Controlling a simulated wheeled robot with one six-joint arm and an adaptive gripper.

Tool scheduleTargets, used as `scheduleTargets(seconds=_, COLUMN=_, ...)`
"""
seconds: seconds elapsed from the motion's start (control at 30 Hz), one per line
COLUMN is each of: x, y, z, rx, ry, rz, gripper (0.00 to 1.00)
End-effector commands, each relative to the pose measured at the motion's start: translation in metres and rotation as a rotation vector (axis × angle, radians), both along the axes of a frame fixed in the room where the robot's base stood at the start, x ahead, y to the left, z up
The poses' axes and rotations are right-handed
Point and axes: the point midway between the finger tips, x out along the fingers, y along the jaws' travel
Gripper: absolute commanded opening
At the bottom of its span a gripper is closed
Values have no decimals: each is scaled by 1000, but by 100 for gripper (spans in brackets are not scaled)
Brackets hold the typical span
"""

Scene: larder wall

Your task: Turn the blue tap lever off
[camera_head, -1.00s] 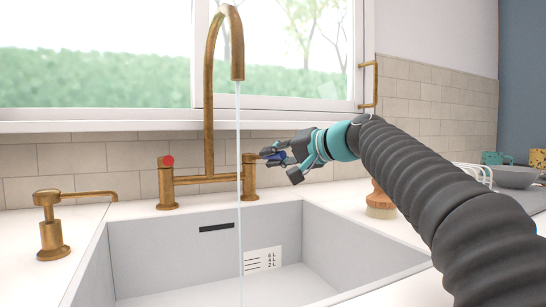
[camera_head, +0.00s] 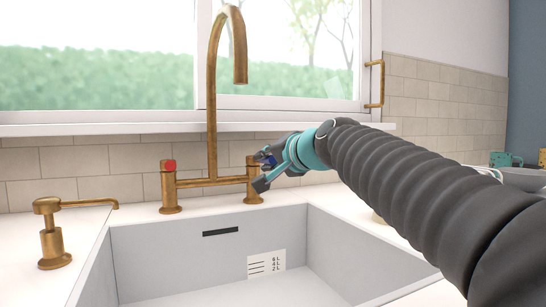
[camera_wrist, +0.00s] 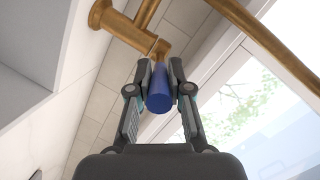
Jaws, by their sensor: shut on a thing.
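The brass bridge tap (camera_head: 212,120) stands behind the sink, its spout arching up over the basin. No water runs from the spout now. The red-marked lever (camera_head: 170,165) is on its left pillar. The blue lever (camera_wrist: 159,97) is on the right pillar (camera_head: 253,182); in the head view it is mostly hidden by my fingers. My gripper (camera_head: 262,172) is at the right pillar. In the wrist view my gripper (camera_wrist: 160,85) has one finger on each side of the blue lever, closed on it.
The white sink (camera_head: 150,245) lies in front of the tap. A brass soap dispenser (camera_head: 53,235) stands on the left counter. The window (camera_head: 100,60) and tiled wall (camera_head: 80,165) are close behind. A dish rack and bowl (camera_head: 520,178) are at the far right.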

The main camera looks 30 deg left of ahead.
Motion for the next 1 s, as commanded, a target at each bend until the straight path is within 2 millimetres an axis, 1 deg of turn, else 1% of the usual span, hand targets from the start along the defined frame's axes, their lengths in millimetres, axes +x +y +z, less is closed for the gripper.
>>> scheduleTargets(seconds=0.2, x=1, y=0, z=1, rx=3, ry=-1, rz=-2, gripper=0)
scheduleTargets(seconds=0.23, x=1, y=0, z=1, rx=3, ry=-1, rz=-2, gripper=26)
scheduleTargets(seconds=0.27, x=1, y=0, z=1, rx=3, ry=-1, rz=-2, gripper=34)
scheduleTargets(seconds=0.3, x=1, y=0, z=1, rx=3, ry=-1, rz=-2, gripper=44)
scheduleTargets(seconds=0.6, x=2, y=-2, z=1, rx=2, ry=-1, rz=-2, gripper=44)
scheduleTargets(seconds=0.73, x=-1, y=-8, z=3, rx=3, ry=-1, rz=-3, gripper=44)
scheduleTargets(seconds=0.87, x=-8, y=-24, z=7, rx=4, ry=-1, rz=-4, gripper=44)
scheduleTargets(seconds=1.0, x=-21, y=-47, z=13, rx=4, ry=-2, rz=-3, gripper=44)
